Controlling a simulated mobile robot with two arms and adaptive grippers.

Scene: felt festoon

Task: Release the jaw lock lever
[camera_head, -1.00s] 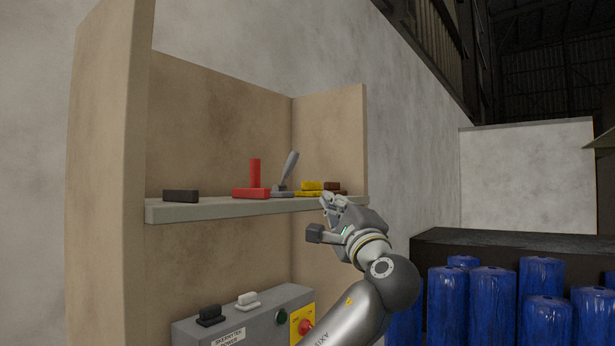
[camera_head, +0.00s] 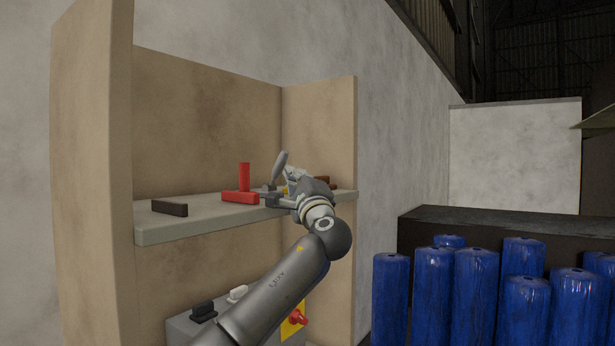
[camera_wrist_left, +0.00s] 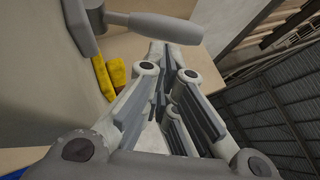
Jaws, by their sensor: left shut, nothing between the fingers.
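The grey lever (camera_head: 279,165) stands tilted on a grey base on the shelf (camera_head: 190,228), just right of a red upright handle. In the left wrist view the lever (camera_wrist_left: 165,27) crosses the top, beyond my fingertips, with its rounded handle pointing right. My left gripper (camera_head: 289,176) is shut and empty, close to the lever's right side in the head view. Whether it touches the lever cannot be told. The fingers also show in the left wrist view (camera_wrist_left: 172,60). My gripper partly hides the lever's base area. My right gripper is not in view.
A red handle (camera_head: 240,185) and a black block (camera_head: 169,208) sit left of the lever. Yellow pieces (camera_wrist_left: 116,72) and a brown piece (camera_head: 324,181) lie right of it. Side panels bound the shelf. Below is a grey control box (camera_head: 183,328) with a red knob (camera_head: 298,318). Blue cylinders (camera_head: 388,290) stand right.

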